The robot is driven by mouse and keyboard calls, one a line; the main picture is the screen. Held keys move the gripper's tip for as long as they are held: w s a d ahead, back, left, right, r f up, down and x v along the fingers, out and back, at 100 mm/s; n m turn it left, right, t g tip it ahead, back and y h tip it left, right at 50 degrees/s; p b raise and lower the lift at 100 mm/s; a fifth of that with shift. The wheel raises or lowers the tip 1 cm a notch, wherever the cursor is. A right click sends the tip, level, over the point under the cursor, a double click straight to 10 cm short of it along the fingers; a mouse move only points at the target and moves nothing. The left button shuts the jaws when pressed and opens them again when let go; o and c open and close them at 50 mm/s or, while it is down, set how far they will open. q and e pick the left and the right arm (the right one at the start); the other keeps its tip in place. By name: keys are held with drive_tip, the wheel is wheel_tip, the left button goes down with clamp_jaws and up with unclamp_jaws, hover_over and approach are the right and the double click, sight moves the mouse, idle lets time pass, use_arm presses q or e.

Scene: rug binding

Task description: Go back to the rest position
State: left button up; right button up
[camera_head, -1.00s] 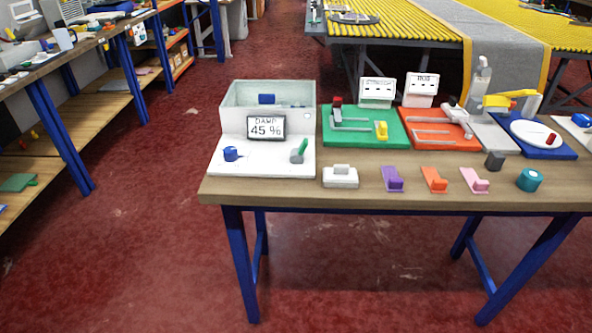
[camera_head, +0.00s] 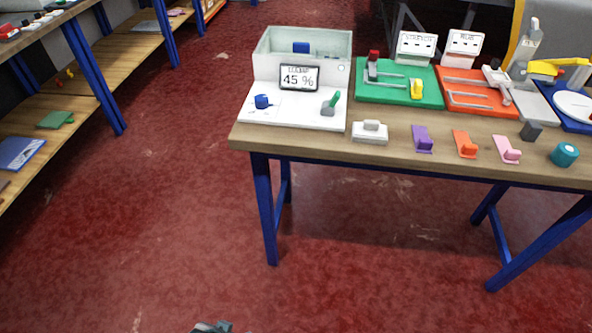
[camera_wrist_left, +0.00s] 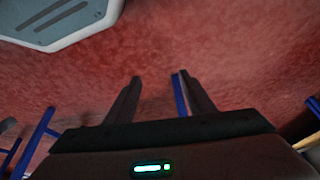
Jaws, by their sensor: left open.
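My left gripper (camera_wrist_left: 160,95) is open and empty in the left wrist view, its two dark fingers apart over the red floor. In the head view, a small grey and dark piece (camera_head: 212,327) shows at the bottom edge; I cannot tell which part of me it is. No right gripper shows in either view.
A wooden workbench (camera_head: 300,146) with blue legs stands ahead. It carries a white box with a 45 % display (camera_head: 299,77), a green board (camera_head: 390,95), an orange board (camera_head: 470,104) and several small blocks. Shelving (camera_head: 90,100) stands at left. The red floor between is clear.

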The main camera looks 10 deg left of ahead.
use_arm(q)
drive_tip(key=s+d+f+t+p, duration=0.1)
drive_tip(key=s+f+p, duration=0.1)
drive_tip(key=f, duration=1.2)
drive_tip(key=shift+s+d+f+h, duration=0.15)
drive_tip(key=shift+s+f+h, duration=0.15)
drive_tip(key=shift+s, duration=0.3)
use_arm(e)
drive_tip(key=s+a+f+t, duration=0.1)
drive_tip(key=s+f, duration=0.2)
drive_tip(key=f, duration=1.1)
drive_tip(key=shift+a+f+y, duration=0.15)
drive_tip(key=shift+f+y, duration=0.1)
drive_tip(key=shift+y, duration=0.05)
